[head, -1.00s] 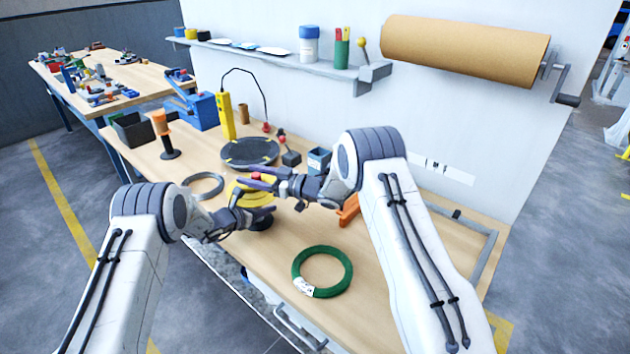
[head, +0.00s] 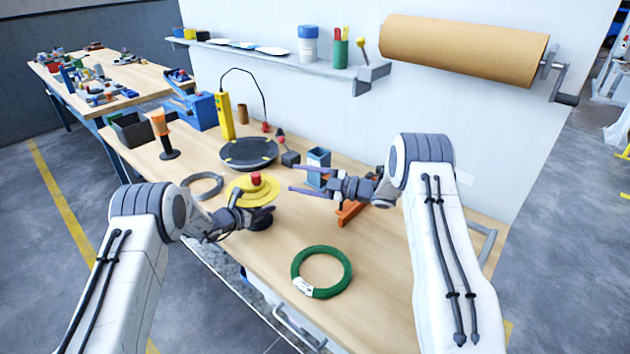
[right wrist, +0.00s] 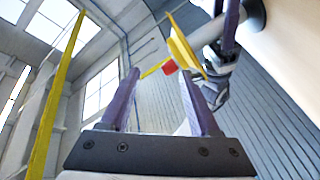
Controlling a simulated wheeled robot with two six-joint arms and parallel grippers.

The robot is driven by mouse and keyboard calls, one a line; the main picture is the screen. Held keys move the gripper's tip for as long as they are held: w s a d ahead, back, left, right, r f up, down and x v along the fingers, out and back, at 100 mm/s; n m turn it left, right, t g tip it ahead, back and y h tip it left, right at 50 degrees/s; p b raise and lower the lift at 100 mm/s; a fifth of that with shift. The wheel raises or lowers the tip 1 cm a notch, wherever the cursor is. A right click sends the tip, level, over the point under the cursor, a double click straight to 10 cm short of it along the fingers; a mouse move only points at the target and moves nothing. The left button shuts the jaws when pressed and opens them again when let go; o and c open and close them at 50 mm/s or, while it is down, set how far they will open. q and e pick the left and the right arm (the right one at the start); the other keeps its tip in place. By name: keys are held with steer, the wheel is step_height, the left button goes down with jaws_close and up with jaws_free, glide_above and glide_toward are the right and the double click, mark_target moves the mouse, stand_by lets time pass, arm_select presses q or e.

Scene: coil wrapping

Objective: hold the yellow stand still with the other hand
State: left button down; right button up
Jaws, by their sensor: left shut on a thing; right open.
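The yellow stand (head: 248,187) is a round yellow disc with a red knob on top, near the middle of the bench. Its dark base shows partly below. My left gripper (head: 246,208) is shut on the stand at its near side and hides part of it. My right gripper (head: 298,179) is open and empty, to the right of the stand and apart from it. In the right wrist view the stand's yellow disc (right wrist: 187,50) and red knob show beyond the open fingers of my right gripper (right wrist: 160,76).
A green coil (head: 322,272) lies at the front. A grey ring (head: 203,185) lies left of the stand and a dark turntable (head: 248,153) behind it. A blue box (head: 317,165) and an orange block (head: 350,212) are near my right gripper. The bench right of the coil is clear.

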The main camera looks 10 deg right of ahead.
steer(key=d+f+n, duration=0.1)
steer(key=d+n, duration=0.2)
steer(key=n, duration=0.2)
steer(key=m, duration=1.4)
glide_toward(246, 183)
steer(key=shift+m, duration=0.3)
steer(key=x, duration=0.3)
steer(key=r+x, duration=0.1)
steer(key=x, duration=0.2)
steer(key=r+x, duration=0.1)
steer(key=x, duration=0.3)
steer(key=shift+d+r, duration=0.1)
steer(key=shift+r, duration=0.1)
steer(key=shift+s+n+g+y, duration=0.2)
steer(key=shift+n+g+y, duration=0.15)
steer(key=shift+n+g, duration=0.45)
steer(key=shift+s+n+g+y, duration=0.15)
steer(key=shift+n+g+y, duration=0.3)
steer(key=shift+g, duration=0.65)
steer(key=shift+w+m+t+h, duration=0.25)
steer(key=shift+m+t+h, duration=0.8)
steer(key=shift+t, duration=0.65)
steer(key=v, duration=1.2)
steer(key=w+d+f+n, duration=0.2)
steer(key=d+n, duration=0.6)
steer(key=n, duration=1)
steer(key=shift+w+d+f+g+y, duration=0.2)
steer(key=shift+f+g+y, duration=0.15)
steer(key=shift+g+y, duration=0.1)
